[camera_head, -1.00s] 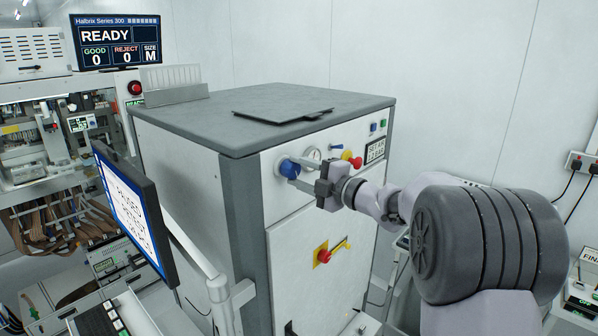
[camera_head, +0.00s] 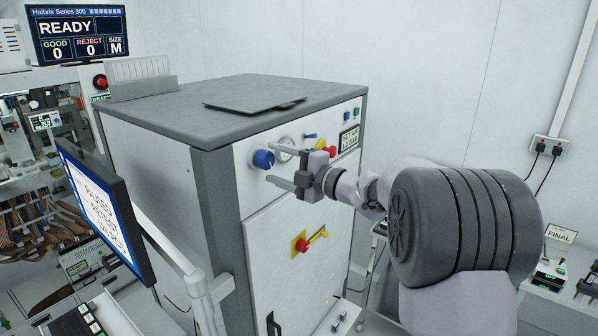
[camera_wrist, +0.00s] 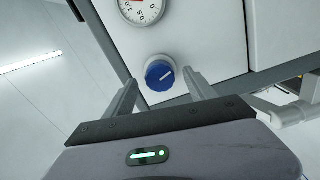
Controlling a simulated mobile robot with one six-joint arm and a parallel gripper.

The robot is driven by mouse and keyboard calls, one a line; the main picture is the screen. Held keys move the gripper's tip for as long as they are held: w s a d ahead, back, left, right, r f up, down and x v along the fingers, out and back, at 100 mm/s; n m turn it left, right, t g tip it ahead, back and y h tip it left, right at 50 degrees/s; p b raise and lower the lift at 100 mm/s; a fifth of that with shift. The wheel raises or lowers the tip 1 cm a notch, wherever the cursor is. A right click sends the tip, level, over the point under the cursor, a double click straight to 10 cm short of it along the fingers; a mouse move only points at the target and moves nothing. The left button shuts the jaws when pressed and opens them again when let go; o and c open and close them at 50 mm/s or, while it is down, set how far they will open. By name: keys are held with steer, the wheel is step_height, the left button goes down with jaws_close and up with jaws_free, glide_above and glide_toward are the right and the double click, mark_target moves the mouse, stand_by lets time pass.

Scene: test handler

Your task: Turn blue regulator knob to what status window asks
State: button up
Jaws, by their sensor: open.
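The blue regulator knob (camera_head: 263,159) sits on a white collar at the upper left of the cabinet front. In the wrist view the knob (camera_wrist: 160,76) has a white pointer line slanting up to the right. My gripper (camera_head: 277,168) is open and empty in front of the knob. In the wrist view the knob appears between the two fingertips (camera_wrist: 160,82), with no clear contact visible. The small status window (camera_head: 349,137) at the panel's upper right seems to begin "SET AIR"; its second line is too small to read.
A round gauge (camera_wrist: 141,9) with a red needle is beside the knob. Yellow and red buttons (camera_head: 330,152) and a red-and-yellow rotary switch (camera_head: 303,244) are on the same front. A tilted monitor (camera_head: 98,205) on a rail stands left of the cabinet.

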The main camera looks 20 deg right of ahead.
steer(key=b+v, duration=0.1)
steer(key=v, duration=1.5)
steer(key=shift+b, duration=0.35)
steer(key=s+a+f+m+g+h+b, duration=0.1)
steer(key=s+f+m+h+b, duration=0.3)
steer(key=f+m+h+b, duration=0.55)
steer(key=s+f+m+h+b, duration=0.5)
steer(key=f+m+b, duration=0.2)
steer(key=m, duration=0.6)
steer(key=s+a+f+m+g+y+b, duration=0.2)
steer(key=s+a+f+g+y+b, duration=0.1)
steer(key=s+a+f, duration=0.4)
steer(key=s+a+f+m+g+y+b, duration=0.3)
steer(key=s+a+f, duration=0.4)
steer(key=s+f, duration=0.5)
steer(key=shift+s+a+f+g, duration=0.15)
steer(key=shift+s+f+g, duration=0.2)
steer(key=shift+g, duration=0.55)
